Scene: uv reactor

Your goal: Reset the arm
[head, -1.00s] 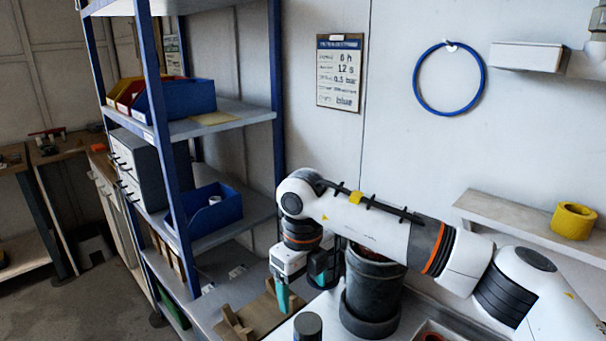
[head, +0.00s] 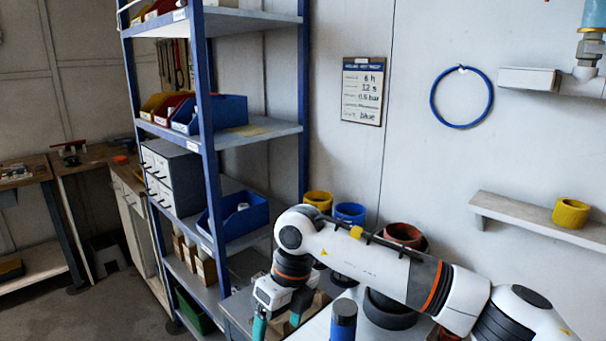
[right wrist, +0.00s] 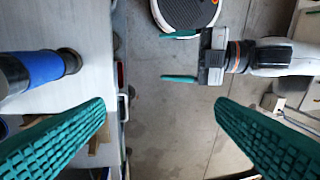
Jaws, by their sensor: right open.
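My right arm comes in from the right in the head view, and its gripper (head: 277,322) points down at the bottom edge. Its teal fingers are apart. In the right wrist view the same gripper (right wrist: 160,108) is open, with nothing between the fingers. My left gripper (right wrist: 180,57) shows at the top of that view, over the floor, its two teal fingers apart and empty. The left arm is not in the head view.
A blue cylinder with a dark top (head: 343,322) stands beside the right gripper; a blue-banded cylinder (right wrist: 42,68) shows in the wrist view. Yellow (head: 318,199) and blue (head: 350,212) cups and a dark pot (head: 390,312) stand behind the arm. A shelving rack (head: 207,140) is at left.

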